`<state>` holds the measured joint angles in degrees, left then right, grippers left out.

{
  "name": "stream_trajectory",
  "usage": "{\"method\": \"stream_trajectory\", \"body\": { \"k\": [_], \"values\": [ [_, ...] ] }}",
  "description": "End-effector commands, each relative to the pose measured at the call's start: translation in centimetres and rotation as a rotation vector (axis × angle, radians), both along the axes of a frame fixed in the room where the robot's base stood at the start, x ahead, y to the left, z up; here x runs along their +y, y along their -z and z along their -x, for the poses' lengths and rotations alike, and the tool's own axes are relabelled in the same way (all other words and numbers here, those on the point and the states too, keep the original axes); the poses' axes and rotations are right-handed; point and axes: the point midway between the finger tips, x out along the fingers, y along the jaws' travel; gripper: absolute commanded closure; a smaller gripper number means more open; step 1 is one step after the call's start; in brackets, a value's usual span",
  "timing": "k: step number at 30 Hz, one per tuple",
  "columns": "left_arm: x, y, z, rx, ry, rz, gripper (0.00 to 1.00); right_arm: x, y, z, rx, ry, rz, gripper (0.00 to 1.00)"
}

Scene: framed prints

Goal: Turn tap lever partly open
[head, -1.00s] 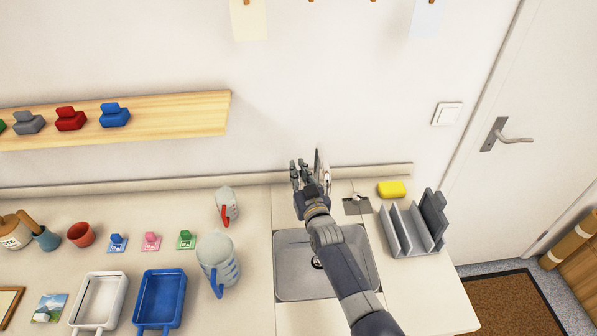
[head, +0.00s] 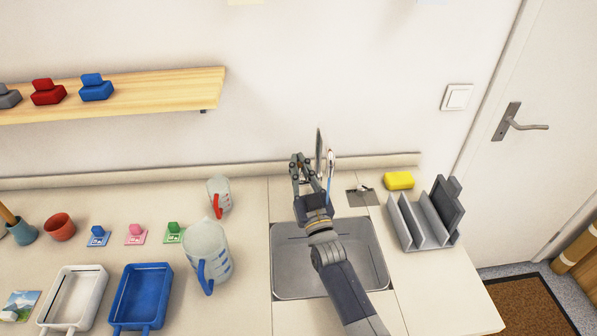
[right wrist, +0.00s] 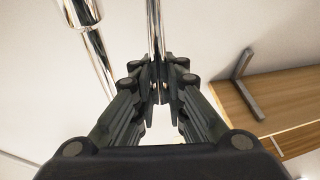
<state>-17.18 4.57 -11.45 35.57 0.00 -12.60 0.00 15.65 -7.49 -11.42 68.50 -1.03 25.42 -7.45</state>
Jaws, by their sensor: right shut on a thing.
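The chrome tap (head: 331,160) stands behind the sink (head: 290,285), largely hidden by my right gripper (head: 299,163). In the right wrist view, the fingers of my right gripper (right wrist: 160,88) are closed around a slim chrome rod, the tap lever (right wrist: 154,30). A thicker chrome tube of the tap (right wrist: 97,45) runs beside it on the left, apart from the fingers. In the head view a thin bluish line hangs below the tap's end; it looks like a stream of water. My left gripper is not in view.
Left of the sink stand a measuring jug (head: 207,250) and a smaller jug (head: 220,194). A grey rack (head: 425,225), a yellow sponge (head: 399,180) and a dark plate (head: 363,197) lie to the right. A wooden shelf (head: 160,92) is on the wall at upper left.

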Motion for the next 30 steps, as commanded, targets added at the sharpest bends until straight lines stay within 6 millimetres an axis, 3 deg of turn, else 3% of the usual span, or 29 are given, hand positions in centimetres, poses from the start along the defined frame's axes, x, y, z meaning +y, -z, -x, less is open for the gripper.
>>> {"method": "stream_trajectory", "body": {
  "k": [1,11,12,14,25,30],
  "values": [
    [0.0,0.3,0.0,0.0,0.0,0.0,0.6,0.0,0.8,0.2,0.008,-0.001,0.003,1.0],
    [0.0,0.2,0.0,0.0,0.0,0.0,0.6,0.0,0.8,0.2,0.008,-0.001,0.002,1.0],
    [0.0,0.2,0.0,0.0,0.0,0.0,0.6,0.0,0.8,0.2,0.008,-0.001,0.002,0.82],
    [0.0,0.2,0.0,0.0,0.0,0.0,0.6,0.0,0.7,0.2,0.007,-0.001,0.002,0.69],
    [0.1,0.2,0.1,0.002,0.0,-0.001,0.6,0.0,0.4,0.3,0.0,-0.001,0.001,0.69],
    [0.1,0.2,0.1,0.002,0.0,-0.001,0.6,-0.3,1.1,1.7,0.003,0.0,0.002,0.69]
  ]
}}
